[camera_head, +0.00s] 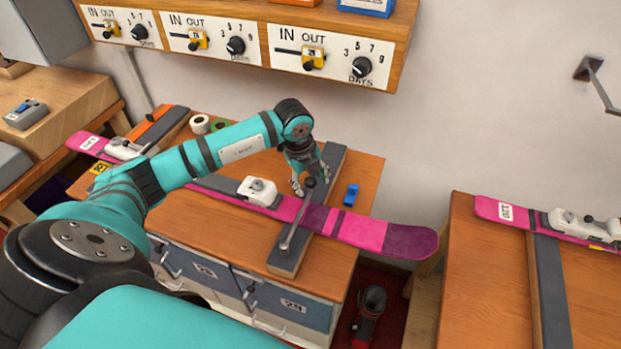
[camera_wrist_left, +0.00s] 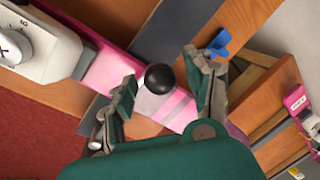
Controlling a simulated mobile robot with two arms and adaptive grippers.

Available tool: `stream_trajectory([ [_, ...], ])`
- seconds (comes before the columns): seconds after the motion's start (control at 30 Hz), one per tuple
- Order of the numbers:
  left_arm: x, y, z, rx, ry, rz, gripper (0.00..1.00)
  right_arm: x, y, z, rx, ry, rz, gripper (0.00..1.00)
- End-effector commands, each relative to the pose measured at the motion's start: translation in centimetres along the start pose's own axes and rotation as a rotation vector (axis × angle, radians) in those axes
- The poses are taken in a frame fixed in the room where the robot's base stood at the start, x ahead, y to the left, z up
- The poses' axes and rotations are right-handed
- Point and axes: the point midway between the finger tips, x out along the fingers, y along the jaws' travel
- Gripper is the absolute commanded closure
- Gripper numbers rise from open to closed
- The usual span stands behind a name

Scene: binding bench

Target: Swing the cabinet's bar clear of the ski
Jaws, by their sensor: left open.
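The pink ski (camera_head: 360,231) lies across the cabinet (camera_head: 208,228), over a dark grey support strip (camera_head: 333,160). The cabinet's bar (camera_head: 296,228) is a thin metal rod with a black knob at its far end. It lies across the ski, from the near end of the strip to beyond the ski. My left gripper (camera_head: 311,179) is at the knob end, open. In the left wrist view the black knob (camera_wrist_left: 159,78) shows between the two spread fingers of the gripper (camera_wrist_left: 161,70), with the pink ski behind it. I cannot tell whether a finger touches the knob. My right gripper is out of view.
A white binding (camera_head: 258,191) sits on the ski left of the bar. A small blue object (camera_head: 351,194) lies right of the gripper. A second bench (camera_head: 470,262) with another pink ski stands at right. A shelf with dials (camera_head: 345,35) overhangs the back wall.

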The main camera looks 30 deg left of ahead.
Motion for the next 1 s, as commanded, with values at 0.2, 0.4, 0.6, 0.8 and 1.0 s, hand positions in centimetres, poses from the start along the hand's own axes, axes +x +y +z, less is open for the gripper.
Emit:
stream_trajectory([
  [0.2, 0.78, 0.03, -0.02, 0.0, 0.0, 0.0, 0.46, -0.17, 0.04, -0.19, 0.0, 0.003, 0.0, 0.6],
  [0.4, 0.76, 0.03, -0.02, 0.001, 0.0, 0.0, 0.5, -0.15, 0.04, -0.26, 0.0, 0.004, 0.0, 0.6],
  [0.6, 0.73, 0.02, -0.02, 0.001, 0.0, 0.0, 0.76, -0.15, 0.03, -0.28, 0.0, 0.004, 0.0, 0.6],
  [0.8, 0.71, 0.02, -0.01, 0.0, 0.0, 0.0, 1.0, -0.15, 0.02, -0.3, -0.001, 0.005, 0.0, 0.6],
  [1.0, 0.69, 0.02, 0.0, 0.0, 0.0, 0.0, 1.0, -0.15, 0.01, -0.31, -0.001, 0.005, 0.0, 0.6],
])
